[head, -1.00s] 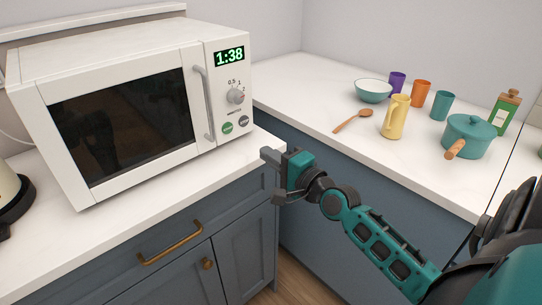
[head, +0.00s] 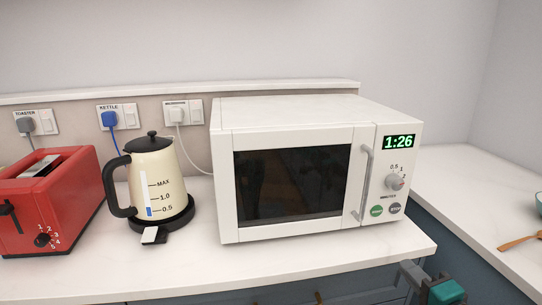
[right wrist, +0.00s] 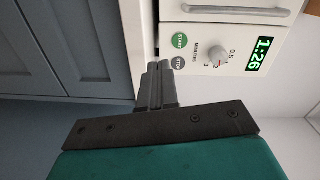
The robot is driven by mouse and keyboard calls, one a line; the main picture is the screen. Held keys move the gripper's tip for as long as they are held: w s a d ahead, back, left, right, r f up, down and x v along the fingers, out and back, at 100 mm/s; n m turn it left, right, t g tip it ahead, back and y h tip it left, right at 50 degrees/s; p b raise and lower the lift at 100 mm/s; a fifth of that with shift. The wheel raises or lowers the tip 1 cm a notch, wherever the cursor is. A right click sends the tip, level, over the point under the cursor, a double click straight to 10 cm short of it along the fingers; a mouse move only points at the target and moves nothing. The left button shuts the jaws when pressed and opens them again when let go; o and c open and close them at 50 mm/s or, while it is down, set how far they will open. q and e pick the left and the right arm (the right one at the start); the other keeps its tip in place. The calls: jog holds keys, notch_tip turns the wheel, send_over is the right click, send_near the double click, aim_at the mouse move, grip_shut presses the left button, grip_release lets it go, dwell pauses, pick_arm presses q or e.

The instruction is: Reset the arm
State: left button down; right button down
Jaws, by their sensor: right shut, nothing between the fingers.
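My right gripper (head: 412,274) shows at the bottom right of the head view, in front of the counter edge below the microwave. In the right wrist view its fingers (right wrist: 157,84) are together with nothing between them. The white microwave (head: 390,235) stands on the counter with its door closed. Its green display (head: 398,142) reads 1:26. The dial (head: 394,182), green button (head: 376,211) and dark button (head: 395,208) sit below it. In the right wrist view the fingertips appear close to the dark stop button (right wrist: 178,62); I cannot tell a contact. My left gripper is out of view.
A cream kettle (head: 168,178) on a black base and a red toaster (head: 75,205) stand left of the microwave. Plugs sit in the wall sockets behind. A wooden spoon (head: 520,242) and part of a bowl (head: 539,204) lie on the right counter. Blue cabinets are below.

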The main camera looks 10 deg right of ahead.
jog(key=s+a+f+n+g, duration=0.6)
jog(key=s+a+f+n, duration=0.9)
jog(key=f, duration=0.4)
jog(key=s+n, duration=0.1)
jog(key=n, duration=0.1)
jog(key=shift+s+n, duration=0.15)
jog(key=shift+n, duration=0.15)
